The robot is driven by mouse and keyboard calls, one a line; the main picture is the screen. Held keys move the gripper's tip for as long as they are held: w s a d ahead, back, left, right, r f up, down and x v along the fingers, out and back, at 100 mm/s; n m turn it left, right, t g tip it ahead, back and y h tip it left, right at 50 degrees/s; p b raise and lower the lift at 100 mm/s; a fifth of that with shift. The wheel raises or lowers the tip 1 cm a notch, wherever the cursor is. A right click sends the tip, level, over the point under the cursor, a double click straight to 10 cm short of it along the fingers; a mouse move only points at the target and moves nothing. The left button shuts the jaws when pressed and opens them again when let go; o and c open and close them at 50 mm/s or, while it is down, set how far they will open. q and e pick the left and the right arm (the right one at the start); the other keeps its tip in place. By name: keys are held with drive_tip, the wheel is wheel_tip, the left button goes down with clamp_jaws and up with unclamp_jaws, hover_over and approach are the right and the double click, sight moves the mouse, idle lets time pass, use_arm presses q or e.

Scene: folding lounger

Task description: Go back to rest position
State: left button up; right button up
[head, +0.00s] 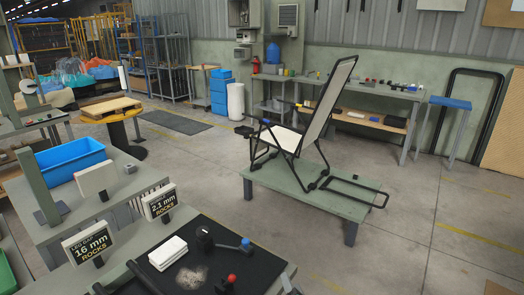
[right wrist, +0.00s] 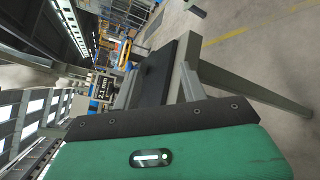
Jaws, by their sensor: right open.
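A folding lounger (head: 300,130) with a black frame and pale fabric stands on a low grey-green platform (head: 260,183). Its back is raised and tilted, and a black frame loop lies toward the right end of the platform. My right gripper is open, away from the lounger, and I cannot make out its fingertips clearly. No held thing shows at it. In the right wrist view the picture is turned on its side and a green panel with a black strip (right wrist: 150,120) fills the bottom. My left gripper is not in view.
A near table with a black mat (head: 255,267) holds a white stack (head: 168,252), small levers with red and blue knobs, and two rock signs (head: 88,241). A blue bin (head: 70,160) stands on the left table. A workbench (head: 390,92) lines the back wall. Floor around the platform is clear.

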drive_tip(key=s+d+f+m+g+h, duration=0.15)
drive_tip(key=s+d+m+g, duration=0.3)
drive_tip(key=s+m, duration=0.45)
drive_tip(key=s+d+f+m+g+h, duration=0.1)
drive_tip(key=s+d+f+m+g, duration=0.3)
drive_tip(key=s+m, duration=0.5)
drive_tip(key=s+d+f+m+g+h, duration=0.1)
drive_tip(key=s+d+f+m+g, duration=0.15)
drive_tip(key=s+d+m, duration=0.65)
drive_tip(key=s+a+f+n+g, duration=0.1)
drive_tip(key=s+f, duration=0.1)
drive_tip(key=f, duration=1.3)
drive_tip(key=s+a+f+n+g, duration=0.1)
drive_tip(key=a+f, duration=0.1)
drive_tip(key=f, duration=1.4)
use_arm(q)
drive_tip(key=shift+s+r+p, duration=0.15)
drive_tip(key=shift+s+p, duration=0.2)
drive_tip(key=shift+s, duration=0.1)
use_arm(e)
drive_tip(key=s+d+f, duration=0.1)
drive_tip(key=s+f, duration=0.8)
drive_tip(key=s+d+f+g, duration=0.1)
drive_tip(key=s+d+f, duration=0.1)
drive_tip(key=s+f, duration=0.7)
drive_tip(key=shift+s+d+f, duration=0.2)
drive_tip(key=shift+s+d, duration=0.1)
drive_tip(key=shift+s, duration=0.2)
